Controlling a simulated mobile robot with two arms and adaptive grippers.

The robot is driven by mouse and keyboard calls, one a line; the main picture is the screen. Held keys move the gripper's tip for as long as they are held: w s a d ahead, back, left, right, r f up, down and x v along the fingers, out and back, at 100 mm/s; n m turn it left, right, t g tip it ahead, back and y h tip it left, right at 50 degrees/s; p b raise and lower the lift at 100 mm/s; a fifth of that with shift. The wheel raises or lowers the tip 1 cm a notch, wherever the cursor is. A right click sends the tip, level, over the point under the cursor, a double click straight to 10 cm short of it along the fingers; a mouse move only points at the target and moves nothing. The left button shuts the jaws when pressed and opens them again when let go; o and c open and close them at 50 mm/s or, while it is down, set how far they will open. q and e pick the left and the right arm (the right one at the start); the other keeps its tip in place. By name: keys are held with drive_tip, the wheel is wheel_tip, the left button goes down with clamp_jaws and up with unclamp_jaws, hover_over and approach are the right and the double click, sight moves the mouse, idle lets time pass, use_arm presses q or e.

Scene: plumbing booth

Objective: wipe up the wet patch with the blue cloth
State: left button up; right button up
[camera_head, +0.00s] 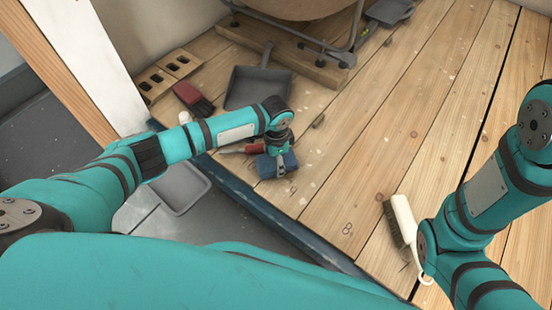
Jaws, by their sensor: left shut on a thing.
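The blue cloth (268,167) shows as a folded blue block low over the wooden boards, near the platform's front edge. My left gripper (281,150) comes down on it from above and is shut on it. Whether the cloth touches the boards is hard to tell. I cannot make out a wet patch; the arm and cloth hide part of the boards there. My right arm comes in from the right, but its gripper does not show.
A red-handled tool (255,148) lies just left of the cloth. A white-handled brush (403,218) lies by my right arm. The middle boards (370,140) are mostly clear.

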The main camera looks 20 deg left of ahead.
sight(287, 167)
use_arm(q)
drive_tip(key=shift+f, duration=0.45)
